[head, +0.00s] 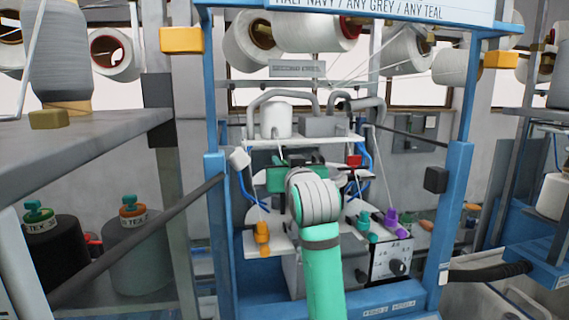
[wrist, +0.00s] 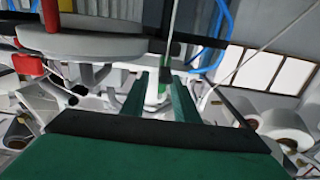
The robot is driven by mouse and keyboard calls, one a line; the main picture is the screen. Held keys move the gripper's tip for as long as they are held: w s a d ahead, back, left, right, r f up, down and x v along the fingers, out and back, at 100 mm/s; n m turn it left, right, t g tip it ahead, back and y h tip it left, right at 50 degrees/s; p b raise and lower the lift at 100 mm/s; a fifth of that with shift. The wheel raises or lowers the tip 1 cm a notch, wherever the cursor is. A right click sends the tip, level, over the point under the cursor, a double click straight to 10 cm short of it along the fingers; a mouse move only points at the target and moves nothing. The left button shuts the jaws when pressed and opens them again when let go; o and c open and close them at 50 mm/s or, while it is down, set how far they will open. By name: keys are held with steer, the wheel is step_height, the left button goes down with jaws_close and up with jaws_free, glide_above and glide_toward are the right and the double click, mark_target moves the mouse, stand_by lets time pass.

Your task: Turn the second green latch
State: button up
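My gripper (wrist: 157,82) shows in the wrist view as two dark green fingers pointing away from a black-edged green palm. The fingers are apart. A small pale upright piece with a bit of green (wrist: 160,90) shows in the gap between them; I cannot tell whether it is a latch or whether anything touches it. In the head view my grey and green arm reaches into the middle of the blue-framed machine (head: 215,220) and hides the fingertips and what lies right before them. I cannot make out a row of green latches in either view.
An orange-yellow cone piece (head: 262,233) stands left of my arm; teal (head: 363,222) and purple (head: 391,220) ones stand right, by a dial box (head: 393,262). Blue posts flank the opening. A white disc (wrist: 85,40) and red block (wrist: 28,64) are close by in the wrist view.

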steer(key=shift+c, duration=0.6)
steer(key=shift+a, duration=0.1)
jaws_close()
steer(key=shift+y, duration=0.3)
steer(key=n+g+y, duration=0.2)
steer(key=n+y, duration=0.1)
steer(key=y, duration=0.2)
steer(key=shift+w+n, duration=0.1)
steer(key=shift+n, duration=0.3)
steer(key=n+g+y, duration=0.4)
steer(key=g+y, duration=0.1)
steer(key=shift+n+y, duration=0.3)
steer(key=shift+n, duration=0.1)
steer(key=shift+n+g, duration=0.3)
steer(key=shift+g, duration=0.1)
steer(key=shift+o, duration=0.6)
jaws_free()
